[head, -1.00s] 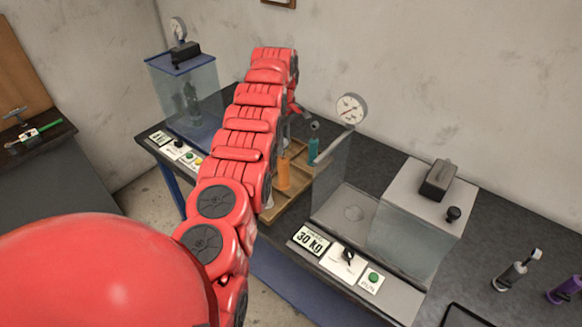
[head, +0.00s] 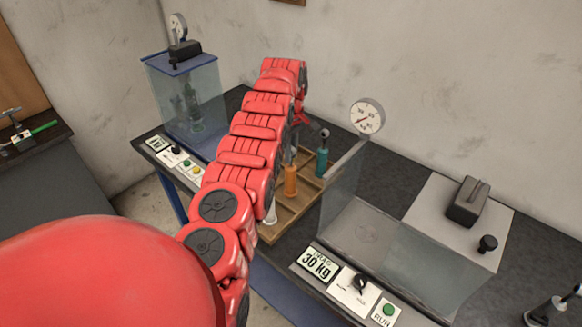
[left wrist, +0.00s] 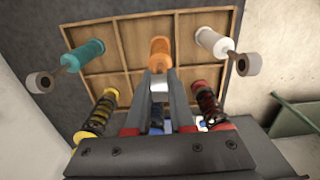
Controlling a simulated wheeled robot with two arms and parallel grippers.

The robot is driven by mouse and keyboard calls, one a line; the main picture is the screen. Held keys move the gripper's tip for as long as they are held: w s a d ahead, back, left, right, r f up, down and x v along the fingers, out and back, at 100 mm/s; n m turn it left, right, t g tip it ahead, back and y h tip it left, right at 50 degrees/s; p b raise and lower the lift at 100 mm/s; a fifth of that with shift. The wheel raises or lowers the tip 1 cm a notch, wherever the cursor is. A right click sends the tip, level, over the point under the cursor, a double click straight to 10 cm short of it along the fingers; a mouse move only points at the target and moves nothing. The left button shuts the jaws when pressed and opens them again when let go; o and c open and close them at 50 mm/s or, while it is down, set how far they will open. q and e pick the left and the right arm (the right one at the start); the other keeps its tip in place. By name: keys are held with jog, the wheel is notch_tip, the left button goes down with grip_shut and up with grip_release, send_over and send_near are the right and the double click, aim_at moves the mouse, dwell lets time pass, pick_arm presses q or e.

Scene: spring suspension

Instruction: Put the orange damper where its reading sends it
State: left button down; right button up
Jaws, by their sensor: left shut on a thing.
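The orange damper (head: 290,182) stands upright in a wooden compartment tray (head: 296,226), half hidden beside my red arm in the head view. In the left wrist view, my left gripper (left wrist: 160,82) is shut on the upper end of the orange damper (left wrist: 159,52), with its body over the tray (left wrist: 128,40). I cannot tell whether it is clear of the tray floor. My right gripper is not in view.
A teal damper (head: 322,162) and a white damper (head: 270,212) flank the orange one. The drag tester's 30 kg sign (head: 319,264), dial (head: 367,116), clear cover (head: 430,262) and RUN button (head: 389,309) are to the right. A blue-topped glass case (head: 185,95) stands left.

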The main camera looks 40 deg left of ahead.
aim_at(291, 167)
pick_arm(q)
notch_tip(291, 167, down, 2)
jog(key=shift+s+f+p, duration=0.1)
jog(key=shift+f+p, duration=0.1)
jog(key=shift+p, duration=0.3)
jog(key=shift+f, duration=0.45)
jog(key=c, duration=0.8)
grip_release()
